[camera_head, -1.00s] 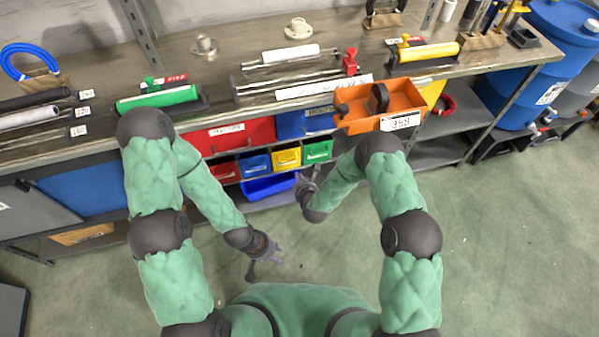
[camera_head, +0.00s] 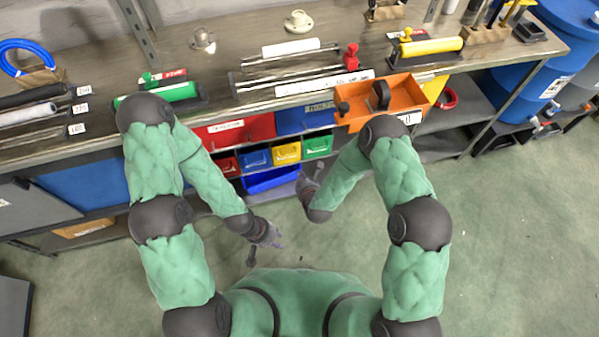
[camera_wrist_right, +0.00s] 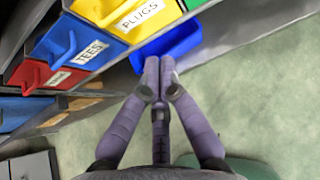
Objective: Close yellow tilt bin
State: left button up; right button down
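The small yellow bin (camera_head: 287,153) sits in the low row of bins under the bench, between a blue bin (camera_head: 256,159) and a green bin (camera_head: 318,146). In the right wrist view the yellow bin (camera_wrist_right: 122,17) is labelled PLUGS and cut by the top edge. How far it is tilted is unclear. My right gripper (camera_head: 309,181) is in front of and below this row, touching no bin. My left gripper (camera_head: 263,246) is open and empty, lower and farther left, over the floor.
A lower blue bin (camera_head: 272,180) juts out below the row, near my right gripper; it also shows in the right wrist view (camera_wrist_right: 170,45). An orange tote (camera_head: 395,97) overhangs the bench's front edge. The green floor (camera_head: 500,230) is clear at right.

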jog(key=v, duration=0.8)
jog(key=shift+s+d, duration=0.1)
jog(key=s+d+n+g+p, duration=0.2)
jog(key=s+d+n+g, duration=0.3)
jog(key=n, duration=1)
jog(key=s+d+n+g+p, duration=0.2)
jog(key=s+d+n+g, duration=0.3)
jog(key=s+n, duration=0.7)
jog(key=n, duration=0.3)
jog(key=shift+s+f+y+p, duration=0.25)
jog(key=shift+f+y+p, duration=0.05)
